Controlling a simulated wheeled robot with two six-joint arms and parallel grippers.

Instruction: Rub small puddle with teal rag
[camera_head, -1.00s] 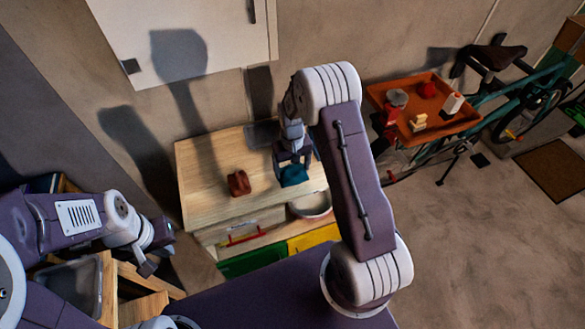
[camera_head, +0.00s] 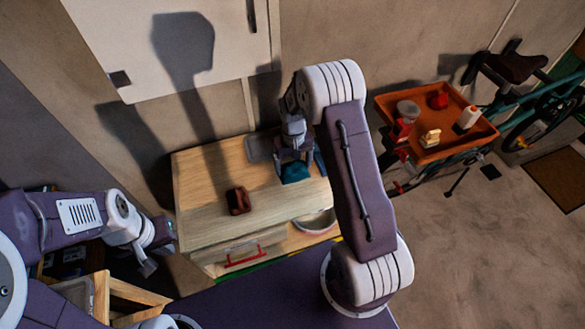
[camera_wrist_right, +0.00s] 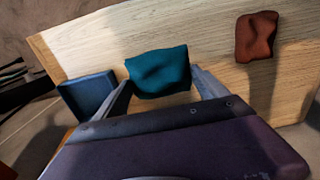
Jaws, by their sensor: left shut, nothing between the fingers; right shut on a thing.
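The teal rag (camera_head: 296,172) is in the fingers of my right gripper (camera_head: 297,168), over the far right part of the wooden worktop (camera_head: 205,165). In the right wrist view the teal rag (camera_wrist_right: 158,71) spans the gap between the two fingers of the right gripper (camera_wrist_right: 163,88). I cannot tell whether the rag touches the wood. My left gripper (camera_head: 158,255) is shut and empty, low at the left, off the worktop's front left side. I cannot make out the small puddle in either view.
A red-brown cloth (camera_head: 237,201) lies on the worktop, also in the wrist view (camera_wrist_right: 256,37). A flat blue-grey thing (camera_wrist_right: 90,96) sits beside the rag. A bowl (camera_head: 315,221) is below the front edge. An orange tray (camera_head: 460,140) with several items stands right.

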